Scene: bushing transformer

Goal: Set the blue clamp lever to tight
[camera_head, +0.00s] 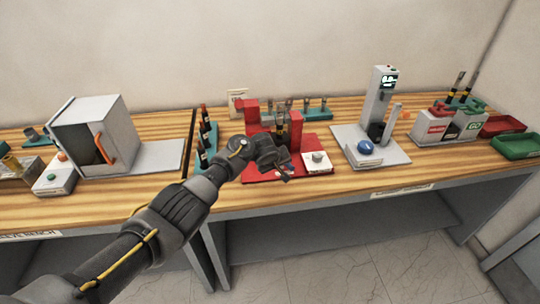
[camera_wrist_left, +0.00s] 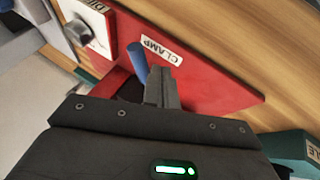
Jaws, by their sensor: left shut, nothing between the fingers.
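The blue clamp lever (camera_wrist_left: 137,62) shows in the left wrist view as a short blue rod on the red base (camera_wrist_left: 205,75), near a white label (camera_wrist_left: 162,51) reading CLAMP. My left gripper (camera_wrist_left: 163,88) is shut and empty, its fingers together right beside the lever; I cannot tell whether they touch it. In the head view my left gripper (camera_head: 285,172) is over the front of the red base (camera_head: 262,178), and I cannot make out the lever there. The lever's foot is partly hidden by the fingers. My right gripper is not in view.
A white panel with a grey knob (camera_wrist_left: 78,31) sits beside the lever. Red blocks (camera_head: 296,130) stand behind the gripper. A teal rack with dark bottles (camera_head: 203,150) is at left, and a grey tester (camera_head: 380,100) with a blue button at right.

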